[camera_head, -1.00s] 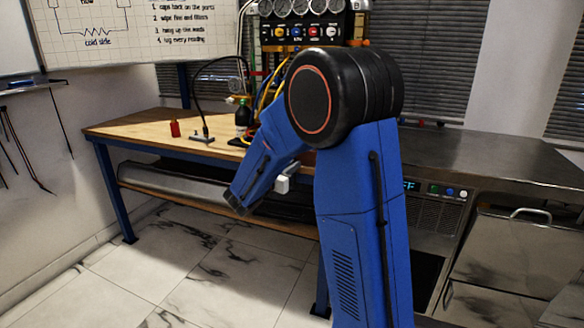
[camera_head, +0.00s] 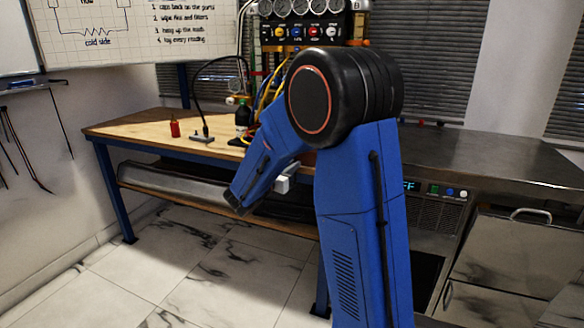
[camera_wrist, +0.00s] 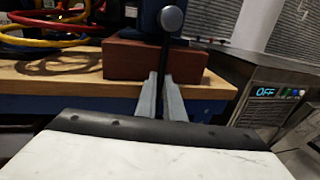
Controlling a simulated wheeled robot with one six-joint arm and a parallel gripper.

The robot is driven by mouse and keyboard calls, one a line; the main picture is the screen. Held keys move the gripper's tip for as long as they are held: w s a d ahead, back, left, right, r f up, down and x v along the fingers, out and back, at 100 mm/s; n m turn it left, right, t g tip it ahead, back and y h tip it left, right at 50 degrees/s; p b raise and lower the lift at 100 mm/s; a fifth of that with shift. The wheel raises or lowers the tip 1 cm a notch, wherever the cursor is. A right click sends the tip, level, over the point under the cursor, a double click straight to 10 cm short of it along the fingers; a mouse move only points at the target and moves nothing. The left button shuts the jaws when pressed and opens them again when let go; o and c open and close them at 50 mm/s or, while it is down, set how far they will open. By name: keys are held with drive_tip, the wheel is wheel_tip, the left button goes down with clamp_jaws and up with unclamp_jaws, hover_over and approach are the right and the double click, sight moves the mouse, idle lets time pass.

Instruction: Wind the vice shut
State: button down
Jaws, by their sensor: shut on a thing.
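In the wrist view the vice's dark handle bar (camera_wrist: 164,52) stands nearly upright with a round grey knob (camera_wrist: 171,18) at its top. The vice's dark blue body (camera_wrist: 150,12) shows behind it, cut off by the top edge. My gripper (camera_wrist: 160,80) has its two grey fingers close together around the lower part of the bar, shut on it. The bar's lower end is hidden between the fingers. I cannot see the vice jaws or their gap. In the head view my own arm hides the gripper and the vice.
A red-brown block (camera_wrist: 125,60) sits at the front edge of the wooden bench (camera_head: 130,130), behind the fingers. Yellow and red hoses (camera_wrist: 60,25) lie at left. A red bottle (camera_head: 175,129) and a dark bottle (camera_head: 242,116) stand on the bench. A steel counter (camera_head: 470,160) is at right.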

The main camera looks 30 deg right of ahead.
drive_tip(key=shift+w+a, duration=0.1)
drive_tip(key=w+a+r+m+t+y, duration=0.1)
drive_tip(key=w+a+r+m+y, duration=0.1)
drive_tip(key=r+m, duration=0.4)
drive_tip(key=w+a+r+m+t+y, duration=0.1)
drive_tip(key=r+m, duration=0.5)
drive_tip(key=m, duration=0.7)
drive_tip(key=shift+w+a+m+y, duration=0.3)
drive_tip(key=shift+w+a+y, duration=0.4)
drive_tip(key=shift+w, duration=0.65)
drive_tip(key=shift+r+t, duration=0.1)
drive_tip(key=shift+t, duration=0.2)
drive_tip(key=c, duration=1.9)
unclamp_jaws()
drive_tip(key=shift+r, duration=0.1)
